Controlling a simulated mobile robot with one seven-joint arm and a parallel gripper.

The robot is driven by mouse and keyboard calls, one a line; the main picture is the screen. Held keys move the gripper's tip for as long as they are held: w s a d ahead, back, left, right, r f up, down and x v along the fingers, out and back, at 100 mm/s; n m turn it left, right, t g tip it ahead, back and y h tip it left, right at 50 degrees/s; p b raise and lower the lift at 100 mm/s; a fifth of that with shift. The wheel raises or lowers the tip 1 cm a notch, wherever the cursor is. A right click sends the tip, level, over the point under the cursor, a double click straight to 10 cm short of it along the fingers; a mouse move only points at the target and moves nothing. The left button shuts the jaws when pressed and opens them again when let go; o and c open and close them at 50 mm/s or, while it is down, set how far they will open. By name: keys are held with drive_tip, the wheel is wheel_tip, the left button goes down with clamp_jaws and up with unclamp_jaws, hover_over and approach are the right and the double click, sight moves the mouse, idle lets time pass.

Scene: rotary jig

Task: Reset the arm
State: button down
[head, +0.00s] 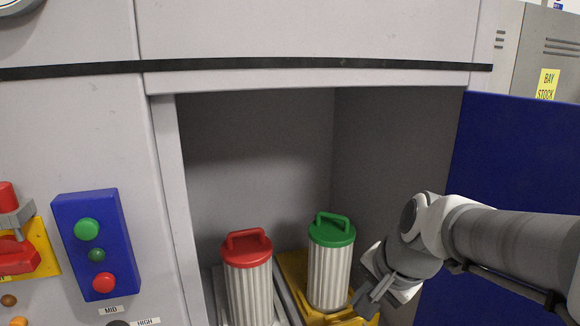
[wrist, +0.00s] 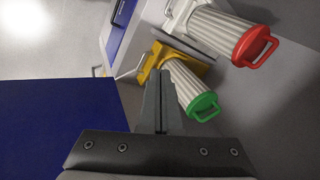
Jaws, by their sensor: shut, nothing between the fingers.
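My arm reaches in from the right in the head view. My gripper (head: 372,301) is shut and empty, low at the right side of the open bay, beside the green-capped canister (head: 328,277). In the wrist view the shut fingers of my gripper (wrist: 158,75) point up the picture, with the green-capped canister (wrist: 185,85) just right of them. I cannot tell whether they touch it. That canister stands upright in a yellow holder (head: 292,264), which also shows in the wrist view (wrist: 148,68).
A red-capped canister (head: 249,290) stands left of the green one. The blue door (head: 520,160) is open at the right, close to my arm. A blue button box (head: 93,262) and a red switch on a yellow plate (head: 45,245) are on the left panel.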

drive_tip(key=s+d+r+n+h, duration=0.2)
drive_tip(key=s+n, duration=0.7)
drive_tip(key=s, duration=0.2)
drive_tip(key=shift+s+r+n+t, duration=0.25)
drive_tip(key=shift+s+n+t, duration=0.05)
drive_tip(key=shift+s, duration=0.05)
drive_tip(key=shift+d, duration=0.25)
